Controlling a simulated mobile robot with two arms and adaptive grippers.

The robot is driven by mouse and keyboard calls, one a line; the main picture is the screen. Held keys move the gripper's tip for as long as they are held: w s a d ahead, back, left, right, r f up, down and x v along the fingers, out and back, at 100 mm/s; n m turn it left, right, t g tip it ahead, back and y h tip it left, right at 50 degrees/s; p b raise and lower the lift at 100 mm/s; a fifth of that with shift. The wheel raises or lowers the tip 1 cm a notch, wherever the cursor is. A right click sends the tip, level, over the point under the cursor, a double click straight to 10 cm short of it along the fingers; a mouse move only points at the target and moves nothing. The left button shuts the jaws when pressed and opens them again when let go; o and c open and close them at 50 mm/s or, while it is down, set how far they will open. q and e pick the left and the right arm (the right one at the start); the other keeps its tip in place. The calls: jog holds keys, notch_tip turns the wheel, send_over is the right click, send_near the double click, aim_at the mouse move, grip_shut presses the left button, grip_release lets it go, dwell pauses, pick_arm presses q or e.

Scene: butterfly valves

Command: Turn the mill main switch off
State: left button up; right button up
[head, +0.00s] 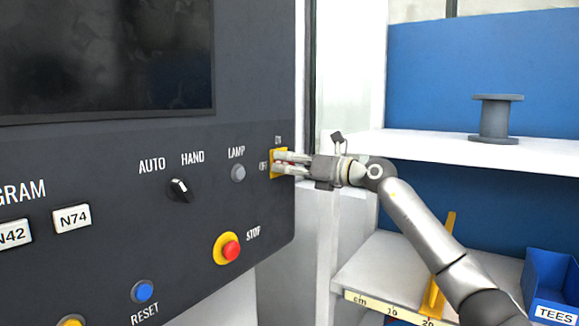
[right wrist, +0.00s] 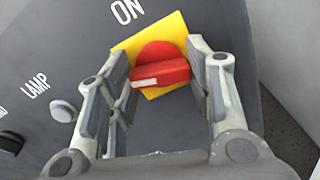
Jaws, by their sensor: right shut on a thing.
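The main switch is a red rotary handle (right wrist: 160,68) on a yellow square plate (right wrist: 176,30), at the right edge of the dark control panel. In the right wrist view the handle's bar lies nearly level, with a white mark at its left end. The yellow plate also shows in the head view (head: 274,153), with the "ON" label above and the "OFF" label to its left. My right gripper (head: 279,163) reaches the switch from the right and is shut on the handle, one finger at each end of the bar. The "OFF" label is hidden in the wrist view. My left gripper is out of view.
Left of the switch are a grey lamp button (head: 238,173), the AUTO/HAND knob (head: 180,189) and a red stop button (head: 231,250). White shelves (head: 430,148) hold a grey spool (head: 495,119) and a blue bin (head: 552,285) at the right.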

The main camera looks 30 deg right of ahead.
jog(key=shift+f+n, duration=0.15)
jog(key=shift+n, duration=1.45)
jog(key=o, duration=1)
jog(key=shift+v, duration=6.05)
